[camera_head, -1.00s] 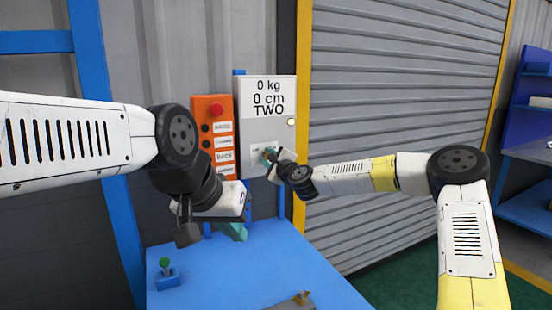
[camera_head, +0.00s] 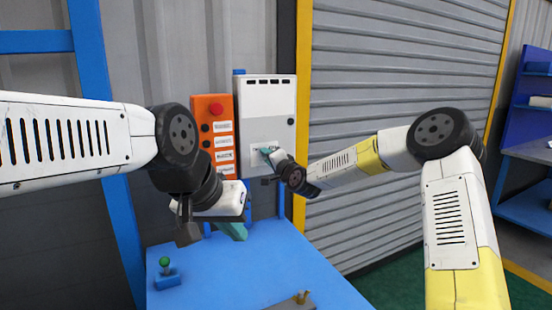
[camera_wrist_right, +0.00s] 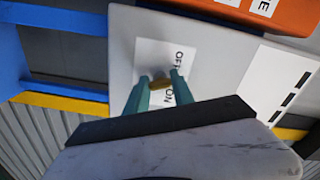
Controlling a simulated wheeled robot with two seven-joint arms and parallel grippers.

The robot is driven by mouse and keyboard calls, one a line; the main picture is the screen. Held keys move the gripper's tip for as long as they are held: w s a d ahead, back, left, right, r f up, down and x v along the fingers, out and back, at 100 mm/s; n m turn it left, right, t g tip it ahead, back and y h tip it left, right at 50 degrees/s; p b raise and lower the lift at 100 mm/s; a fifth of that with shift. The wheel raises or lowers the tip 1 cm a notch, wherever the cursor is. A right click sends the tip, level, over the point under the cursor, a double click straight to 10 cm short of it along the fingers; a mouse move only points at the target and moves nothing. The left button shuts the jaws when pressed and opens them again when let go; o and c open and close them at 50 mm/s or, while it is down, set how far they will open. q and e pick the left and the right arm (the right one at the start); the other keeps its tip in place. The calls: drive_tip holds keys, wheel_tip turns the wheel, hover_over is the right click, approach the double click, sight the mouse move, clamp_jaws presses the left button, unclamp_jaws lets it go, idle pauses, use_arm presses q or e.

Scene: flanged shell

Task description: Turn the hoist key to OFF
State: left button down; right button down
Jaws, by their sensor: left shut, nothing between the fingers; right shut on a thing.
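The brass hoist key (camera_wrist_right: 160,84) sits on a white label on the grey control box (camera_head: 267,105), with OFF and ON printed beside it. My right gripper (camera_head: 266,151) is at the label on the lower part of the box. In the right wrist view its teal fingers (camera_wrist_right: 159,82) are on either side of the key, shut on it. The key's exact pointing is partly hidden by the fingers. The display at the top of the box shows only dark dashes. My left gripper (camera_head: 233,231) is shut and empty, low over the blue table.
An orange panel (camera_head: 214,135) with a red button stands left of the grey box. The blue table (camera_head: 250,270) holds a small blue block with a green knob (camera_head: 166,272) and a brass-topped part (camera_head: 302,299). A grey shutter is behind my right arm.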

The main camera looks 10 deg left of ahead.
drive_tip(key=shift+f+n, duration=0.1)
drive_tip(key=shift+n, duration=1.8)
drive_tip(key=c, duration=1.1)
unclamp_jaws()
drive_tip(key=v, duration=0.7)
drive_tip(key=shift+s+d, duration=0.25)
drive_tip(key=shift+s, duration=0.1)
